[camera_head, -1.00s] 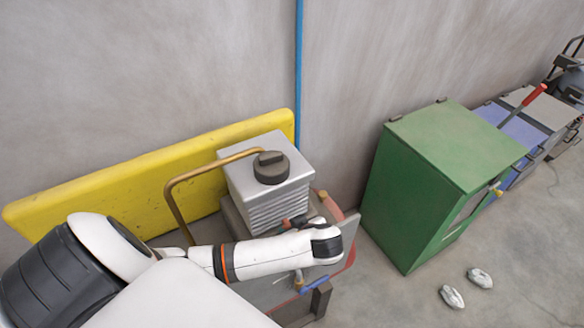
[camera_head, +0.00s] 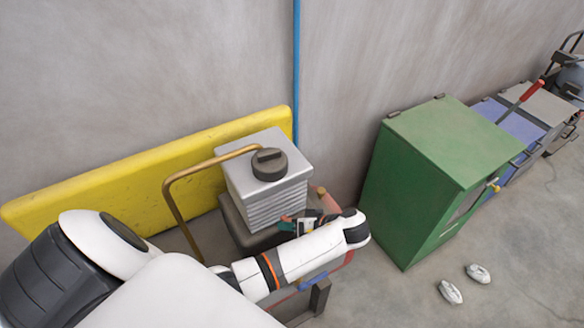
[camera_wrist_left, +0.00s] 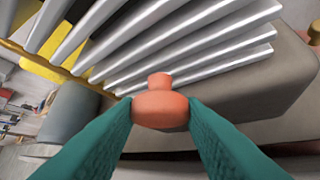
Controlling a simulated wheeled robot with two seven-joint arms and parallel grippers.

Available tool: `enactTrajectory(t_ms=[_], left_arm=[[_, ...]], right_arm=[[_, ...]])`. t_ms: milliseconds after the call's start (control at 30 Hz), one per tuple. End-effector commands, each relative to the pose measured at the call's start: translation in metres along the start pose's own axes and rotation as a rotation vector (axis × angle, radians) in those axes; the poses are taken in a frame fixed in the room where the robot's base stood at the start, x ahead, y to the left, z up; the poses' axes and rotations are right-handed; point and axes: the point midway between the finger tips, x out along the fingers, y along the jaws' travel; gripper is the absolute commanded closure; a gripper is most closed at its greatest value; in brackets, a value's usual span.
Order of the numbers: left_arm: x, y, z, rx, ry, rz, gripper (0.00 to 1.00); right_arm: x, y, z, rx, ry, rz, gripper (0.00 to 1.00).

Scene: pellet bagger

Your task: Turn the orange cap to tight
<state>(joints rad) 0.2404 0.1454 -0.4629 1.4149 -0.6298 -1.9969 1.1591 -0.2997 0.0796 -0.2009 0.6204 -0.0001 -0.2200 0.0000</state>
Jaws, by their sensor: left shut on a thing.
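The orange cap (camera_wrist_left: 160,110) is a small rounded knob with a narrower stub behind it, seen in the left wrist view. It sits in front of the silver ribs of the machine. My left gripper (camera_head: 288,223) is beside the lower front of the ribbed silver block (camera_head: 270,185) in the head view. In the left wrist view its two teal fingers touch the cap from both sides and are shut on it. No tightness mark shows. My right gripper is not in view.
A dark round lid (camera_head: 269,164) tops the silver block, and a brass pipe (camera_head: 175,205) bends around its left. A yellow panel (camera_head: 110,180) stands behind. A green cabinet (camera_head: 440,150) is to the right. White gloves or shoes (camera_head: 450,291) lie on the open floor.

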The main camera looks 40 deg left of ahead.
Motion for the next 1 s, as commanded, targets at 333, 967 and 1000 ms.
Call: enactTrajectory(t_ms=[333, 967, 1000], left_arm=[[-0.0002, -0.0007, 0.0001, 0.027, -0.002, 0.027, 0.87], [0.0, -0.0005, 0.0005, 0.026, -0.001, 0.026, 0.44], [0.0001, -0.0006, 0.0012, 0.026, -0.002, 0.026, 0.44]], right_arm=[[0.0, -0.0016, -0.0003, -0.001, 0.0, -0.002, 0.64], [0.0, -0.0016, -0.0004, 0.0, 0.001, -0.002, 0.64], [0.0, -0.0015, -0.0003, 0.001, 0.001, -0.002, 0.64]])
